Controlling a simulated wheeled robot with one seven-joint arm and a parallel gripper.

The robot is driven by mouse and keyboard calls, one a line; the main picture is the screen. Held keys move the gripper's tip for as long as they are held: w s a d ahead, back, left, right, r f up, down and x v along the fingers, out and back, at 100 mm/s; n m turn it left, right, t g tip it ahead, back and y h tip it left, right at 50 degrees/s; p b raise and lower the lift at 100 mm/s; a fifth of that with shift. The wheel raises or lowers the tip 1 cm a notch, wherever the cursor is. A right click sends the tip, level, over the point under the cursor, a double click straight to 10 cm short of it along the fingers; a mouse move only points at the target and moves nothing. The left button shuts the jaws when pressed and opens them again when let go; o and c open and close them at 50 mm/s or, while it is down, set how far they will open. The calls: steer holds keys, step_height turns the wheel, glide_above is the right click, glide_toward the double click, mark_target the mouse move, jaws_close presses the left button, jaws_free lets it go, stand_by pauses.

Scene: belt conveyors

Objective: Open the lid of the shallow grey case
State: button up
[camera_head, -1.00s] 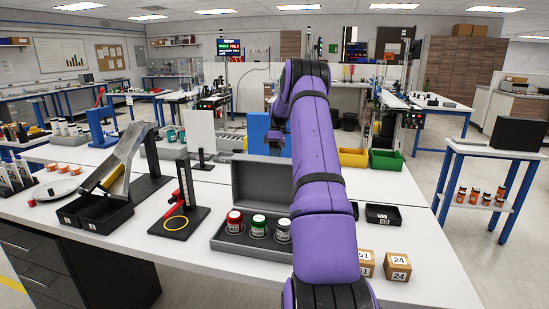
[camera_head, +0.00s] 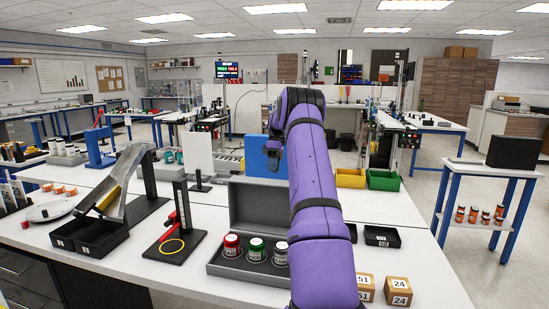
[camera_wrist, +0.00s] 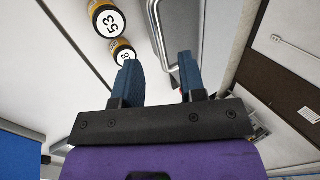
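The shallow grey case (camera_head: 217,262) stands on the white bench, left of my purple arm in the head view. Its lid (camera_head: 258,205) stands up at the back, so the case is open. Red, green and white-lidded jars (camera_head: 257,250) sit in a row inside it. My arm covers the case's right end. My gripper (camera_wrist: 160,72) shows in the wrist view with its two blue fingers apart and nothing between them. I cannot make out the case for certain in the wrist view.
Small numbered boxes (camera_head: 397,291) sit right of my arm. A black tray (camera_head: 382,236) lies behind them. A stand with a red clamp (camera_head: 183,215) and black bins (camera_head: 90,237) are to the left.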

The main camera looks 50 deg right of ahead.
steer(key=shift+v, duration=2.8)
steer(key=w+a+r+h, duration=0.1)
steer(key=w+a+r, duration=0.1)
steer(key=a+r, duration=0.5)
steer(key=w+a+r+h, duration=0.2)
steer(key=a+r, duration=0.2)
steer(key=a, duration=0.5)
steer(key=s+a+r+m+t+h, duration=0.1)
steer(key=s+a+r, duration=0.2)
steer(key=a, duration=0.6)
steer(key=s+a+r+m+t, duration=0.15)
steer(key=a+r, duration=0.25)
steer(key=a, duration=0.4)
steer(key=s+a+t+h, duration=0.2)
steer(key=s+a, duration=1.1)
steer(key=a, duration=0.2)
steer(key=s+a+f+m+t, duration=0.1)
steer(key=s+a+f, duration=0.2)
steer(key=s, duration=0.4)
steer(key=s+a+f+m+t, duration=0.1)
steer(key=s+a+f+t, duration=0.1)
steer(key=s+a+f, duration=0.2)
steer(key=s+f, duration=0.1)
steer(key=s, duration=0.2)
steer(key=shift+s+y, duration=0.2)
steer(key=shift+y, duration=0.2)
